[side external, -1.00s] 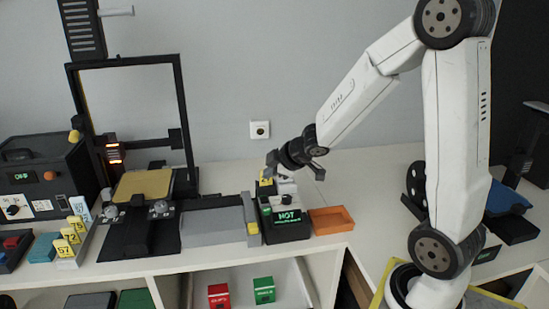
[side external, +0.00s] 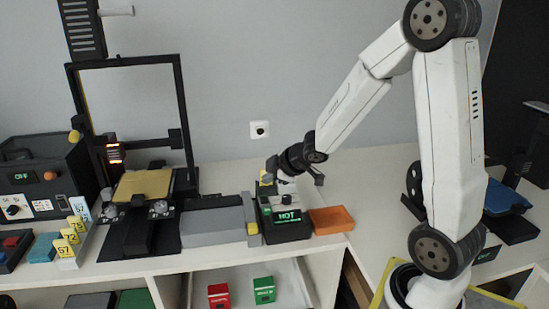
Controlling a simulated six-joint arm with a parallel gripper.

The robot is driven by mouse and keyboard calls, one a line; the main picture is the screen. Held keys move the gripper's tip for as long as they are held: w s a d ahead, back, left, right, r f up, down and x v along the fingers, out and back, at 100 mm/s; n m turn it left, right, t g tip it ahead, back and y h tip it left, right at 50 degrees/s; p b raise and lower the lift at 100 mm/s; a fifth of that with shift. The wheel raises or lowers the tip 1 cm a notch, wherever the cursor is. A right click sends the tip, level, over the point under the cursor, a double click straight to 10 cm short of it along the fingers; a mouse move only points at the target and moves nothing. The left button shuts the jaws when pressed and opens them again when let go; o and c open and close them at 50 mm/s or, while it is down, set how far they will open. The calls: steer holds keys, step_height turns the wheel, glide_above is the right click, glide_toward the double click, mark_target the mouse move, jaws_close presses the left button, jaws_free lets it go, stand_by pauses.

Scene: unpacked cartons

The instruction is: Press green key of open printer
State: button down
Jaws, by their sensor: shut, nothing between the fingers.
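The open printer (side external: 185,90) is a black upright frame at the left, with a gold bed (side external: 146,184). To its right, past a grey block, stands a black control box (side external: 287,229) with a lit green display reading "HOT" (side external: 287,216). My gripper (side external: 284,187) points down close over the top rear of this box. Its fingers are shut with nothing seen between them. A yellow tag stands beside them at the left. The gripper hides part of the box top, and I cannot make out a green key there or whether the fingers touch anything.
A grey block (side external: 212,228) with a yellow-tipped end adjoins the box on the left, and an orange tray (side external: 331,221) on the right. A dark enclosed machine (side external: 45,175) stands far left. Red and green boxes lie on the shelf below. The counter behind is clear.

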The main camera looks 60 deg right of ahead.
mark_target(265, 208)
steer(key=shift+f, duration=3.55)
steer(key=shift+f, duration=0.95)
stand_by(0.6)
steer(key=shift+r, duration=0.95)
steer(key=shift+r, duration=0.2)
steer(key=shift+r, duration=2.3)
steer(key=shift+s, duration=0.1)
